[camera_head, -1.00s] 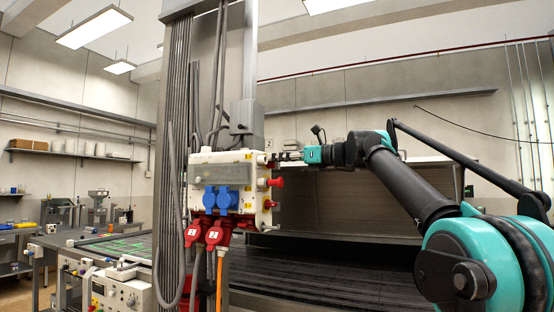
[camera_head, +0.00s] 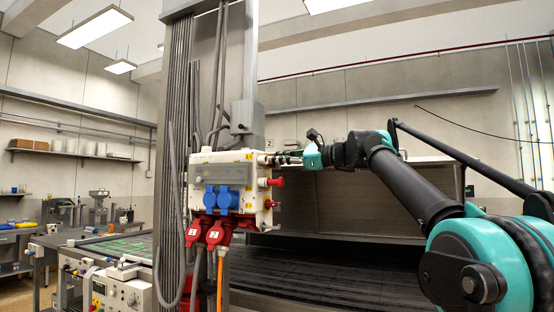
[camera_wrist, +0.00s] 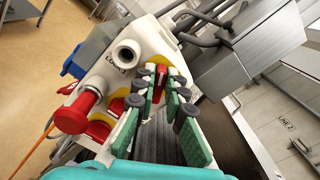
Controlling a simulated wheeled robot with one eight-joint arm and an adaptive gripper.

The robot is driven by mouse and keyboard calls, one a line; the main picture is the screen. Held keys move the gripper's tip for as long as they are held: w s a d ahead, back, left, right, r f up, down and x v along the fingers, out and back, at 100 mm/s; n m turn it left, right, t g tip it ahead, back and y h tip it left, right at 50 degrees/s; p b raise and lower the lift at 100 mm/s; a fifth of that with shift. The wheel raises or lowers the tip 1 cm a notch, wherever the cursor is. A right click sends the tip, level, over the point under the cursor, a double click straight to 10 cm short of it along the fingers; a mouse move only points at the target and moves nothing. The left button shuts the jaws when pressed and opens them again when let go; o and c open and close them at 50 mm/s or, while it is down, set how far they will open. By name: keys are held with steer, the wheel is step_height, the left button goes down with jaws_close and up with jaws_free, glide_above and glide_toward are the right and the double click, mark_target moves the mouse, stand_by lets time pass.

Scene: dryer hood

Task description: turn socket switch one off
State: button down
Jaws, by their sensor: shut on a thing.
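The white socket box (camera_head: 230,172) hangs on the grey column and has blue sockets (camera_head: 221,198) on its front. My gripper (camera_head: 280,160) is at the upper part of the box's right side. In the wrist view, my gripper (camera_wrist: 160,88) has its dark-padded green fingers on both sides of a red switch handle (camera_wrist: 159,76) on a yellow plate, and is shut on it. A second red switch (camera_wrist: 100,128) on a yellow plate sits lower left, partly hidden by a finger. I cannot read which switch is number one.
A red knob (camera_wrist: 78,112) sticks out of the box beside the switches, near a white round stub (camera_wrist: 126,54). Red plugs marked 1 (camera_head: 193,234) and 2 (camera_head: 215,236) hang below. Grey cables run along the column.

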steer(key=n, duration=0.7)
steer(key=f+n, duration=0.1)
steer(key=n, duration=0.3)
steer(key=shift+s+a, duration=0.1)
steer(key=shift+s, duration=0.2)
stand_by(0.4)
steer(key=c, duration=1.6)
jaws_free()
steer(key=v, duration=1.2)
